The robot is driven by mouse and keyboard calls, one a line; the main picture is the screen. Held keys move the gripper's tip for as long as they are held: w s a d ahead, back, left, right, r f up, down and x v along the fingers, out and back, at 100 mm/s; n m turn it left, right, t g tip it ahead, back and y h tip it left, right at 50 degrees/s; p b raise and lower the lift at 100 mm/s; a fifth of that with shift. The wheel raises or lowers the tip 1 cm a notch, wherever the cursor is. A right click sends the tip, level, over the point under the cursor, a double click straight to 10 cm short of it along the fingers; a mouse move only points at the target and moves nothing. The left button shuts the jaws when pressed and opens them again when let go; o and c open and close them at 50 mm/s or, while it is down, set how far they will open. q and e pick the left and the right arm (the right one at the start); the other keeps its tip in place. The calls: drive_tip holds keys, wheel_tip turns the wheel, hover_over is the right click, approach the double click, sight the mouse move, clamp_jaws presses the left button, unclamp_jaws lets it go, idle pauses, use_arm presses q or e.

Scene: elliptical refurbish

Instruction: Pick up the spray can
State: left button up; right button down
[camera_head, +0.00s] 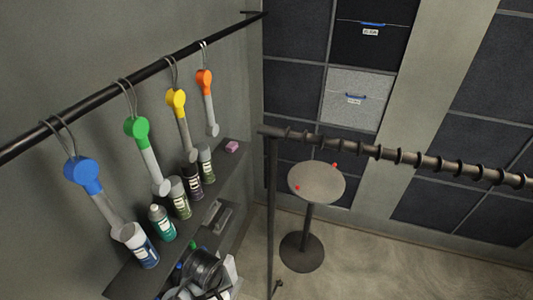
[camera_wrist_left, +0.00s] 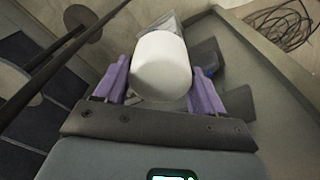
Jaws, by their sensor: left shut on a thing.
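In the left wrist view my left gripper (camera_wrist_left: 160,72) has its two purple fingers on either side of a white, smooth, rounded cylinder (camera_wrist_left: 161,66). It is shut on this cylinder; no label shows, so I cannot tell whether it is a spray can. In the head view several cans stand in a row on a dark shelf (camera_head: 123,279): a blue and white can (camera_head: 143,252), a green can (camera_head: 162,224), and olive and dark cans (camera_head: 180,200) farther back. Neither gripper shows in the head view.
Tools with blue (camera_head: 82,174), green (camera_head: 137,128), yellow (camera_head: 176,98) and orange (camera_head: 204,78) heads hang from a black rail (camera_head: 100,87) above the cans. A round stool (camera_head: 316,181) stands at centre beside a ringed bar (camera_head: 420,160). Cables (camera_wrist_left: 283,24) lie at upper right.

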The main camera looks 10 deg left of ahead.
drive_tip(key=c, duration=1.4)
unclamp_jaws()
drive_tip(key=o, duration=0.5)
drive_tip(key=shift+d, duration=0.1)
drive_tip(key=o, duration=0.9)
use_arm(q)
drive_tip(key=w+d+r+m, duration=0.2)
drive_tip(key=d+m, duration=0.5)
drive_tip(key=d, duration=0.5)
drive_tip(key=shift+r, duration=0.15)
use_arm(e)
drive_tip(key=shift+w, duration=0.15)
